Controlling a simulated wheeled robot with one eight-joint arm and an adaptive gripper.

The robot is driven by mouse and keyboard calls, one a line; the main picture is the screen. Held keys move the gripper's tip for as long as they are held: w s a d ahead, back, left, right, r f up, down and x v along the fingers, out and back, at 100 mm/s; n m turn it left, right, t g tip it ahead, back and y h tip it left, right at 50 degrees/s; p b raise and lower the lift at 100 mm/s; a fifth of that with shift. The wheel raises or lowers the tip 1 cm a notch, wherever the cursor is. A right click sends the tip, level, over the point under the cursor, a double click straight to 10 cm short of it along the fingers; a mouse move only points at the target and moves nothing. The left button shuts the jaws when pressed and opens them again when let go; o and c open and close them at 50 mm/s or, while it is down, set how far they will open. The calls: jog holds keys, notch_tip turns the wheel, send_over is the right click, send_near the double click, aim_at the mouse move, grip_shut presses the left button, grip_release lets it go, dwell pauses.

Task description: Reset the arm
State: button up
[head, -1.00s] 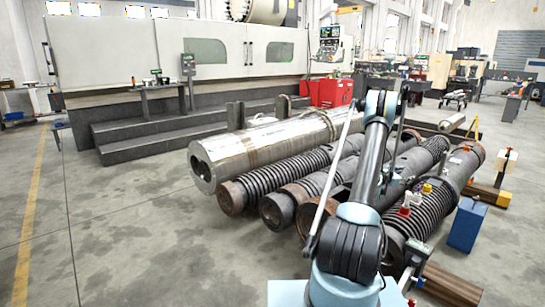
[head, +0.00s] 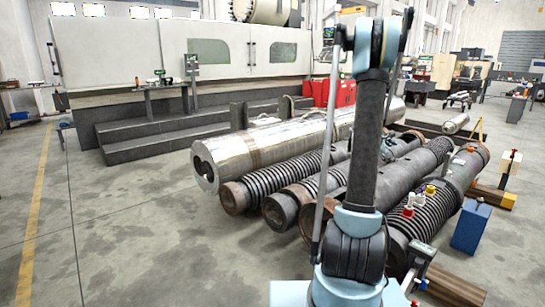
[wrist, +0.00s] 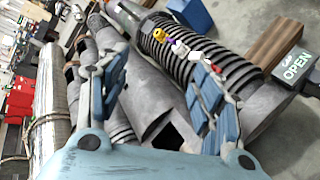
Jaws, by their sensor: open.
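My arm (head: 366,145) stands almost upright in the head view, its upper joint near the top edge. In the head view my gripper cannot be made out. In the wrist view my gripper (wrist: 155,90) has its two blue-padded fingers spread wide apart, with nothing between them. Beyond the fingers lie large ribbed barrels, apart from the gripper as far as I can tell.
A ribbed barrel (head: 440,205) bears small red, white and yellow items. A shiny steel cylinder (head: 260,145) lies behind other barrels. A blue box (head: 471,226) stands at right. The left floor is clear.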

jog(key=s+a+r+m+g+y, duration=0.1)
jog(key=s+a+r+m+y, duration=0.15)
jog(key=s+a, duration=0.8)
jog(key=s+a+r+m+y, duration=0.1)
jog(key=s+a+m+y, duration=0.25)
jog(key=s+a, duration=0.7)
jog(key=s+a+f+m+y, duration=0.1)
jog(key=s+a+f, duration=0.2)
jog(key=s+a, duration=0.2)
jog(key=s+a+f+m+g+y, duration=0.1)
jog(key=s+a, duration=0.5)
jog(key=s, duration=0.6)
jog(key=s+a+f+m+g+y, duration=0.1)
jog(key=s+a+f+m+y, duration=0.2)
jog(key=s+a+f, duration=0.2)
jog(key=s+f, duration=0.1)
jog(key=s, duration=0.2)
jog(key=shift+s+a, duration=0.15)
jog(key=shift+a, duration=0.2)
